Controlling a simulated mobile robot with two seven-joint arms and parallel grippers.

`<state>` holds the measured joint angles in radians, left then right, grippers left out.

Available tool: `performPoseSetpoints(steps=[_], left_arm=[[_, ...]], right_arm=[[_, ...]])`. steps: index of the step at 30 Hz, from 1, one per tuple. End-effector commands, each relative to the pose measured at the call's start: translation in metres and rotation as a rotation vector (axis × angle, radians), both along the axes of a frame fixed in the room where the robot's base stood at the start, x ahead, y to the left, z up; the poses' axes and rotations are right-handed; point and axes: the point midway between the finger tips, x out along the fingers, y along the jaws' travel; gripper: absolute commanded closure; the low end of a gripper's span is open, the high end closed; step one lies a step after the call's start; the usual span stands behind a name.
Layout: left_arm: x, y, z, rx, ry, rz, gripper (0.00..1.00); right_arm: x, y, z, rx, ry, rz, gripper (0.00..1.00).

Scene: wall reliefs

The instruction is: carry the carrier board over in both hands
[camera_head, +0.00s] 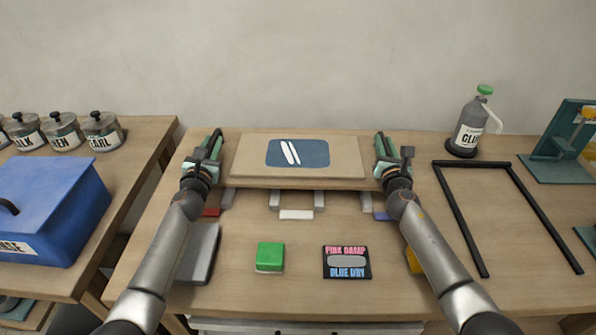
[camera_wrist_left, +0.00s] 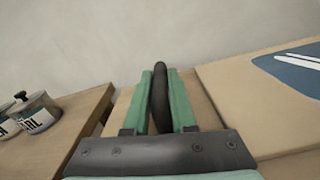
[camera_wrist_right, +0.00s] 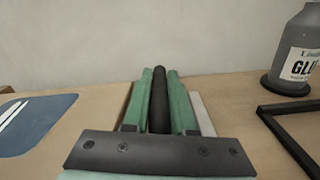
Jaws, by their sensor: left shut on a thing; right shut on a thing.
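The carrier board (camera_head: 247,160) is a flat tan board with a dark blue panel (camera_head: 315,153) on it, and two white strips lie on the panel. The board looks level and raised above the table, over grey supports. My left gripper (camera_head: 213,143) is at its left edge, shut on a dark bar-like handle (camera_wrist_left: 160,97). My right gripper (camera_head: 381,144) is at its right edge, shut on a matching dark handle (camera_wrist_right: 159,98). The board's edge also shows in the left wrist view (camera_wrist_left: 240,95) and in the right wrist view (camera_wrist_right: 85,120).
A green block (camera_head: 270,257) and a lettered black card (camera_head: 346,262) lie in front on the table. A glue bottle (camera_head: 470,125) and an empty black frame (camera_head: 455,207) are at the right. A blue box (camera_head: 50,210) and several jars (camera_head: 103,131) stand on the left table. A gap separates the tables.

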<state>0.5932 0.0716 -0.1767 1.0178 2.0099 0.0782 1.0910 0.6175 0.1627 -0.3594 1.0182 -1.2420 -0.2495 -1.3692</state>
Motion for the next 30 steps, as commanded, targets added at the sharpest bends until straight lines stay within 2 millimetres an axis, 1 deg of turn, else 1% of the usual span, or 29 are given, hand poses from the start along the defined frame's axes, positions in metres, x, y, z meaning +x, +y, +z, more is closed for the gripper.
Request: performPoseSetpoints(steps=[1,3,20,30], left_arm=[[0.0,0.003,0.0,0.0,-0.001,0.005,1.0],[0.0,0.002,-0.003,0.0,0.001,0.003,1.0],[0.003,0.006,-0.003,0.002,-0.01,0.011,1.0],[0.002,0.007,-0.009,0.003,-0.008,0.012,1.0]], right_arm=[[0.001,-0.003,0.002,0.001,-0.004,-0.007,1.0],[0.001,-0.003,0.0,0.002,-0.003,-0.007,1.0],[0.001,-0.005,-0.007,0.0,-0.005,-0.01,1.0],[0.001,-0.006,-0.011,-0.001,-0.006,-0.012,1.0]])
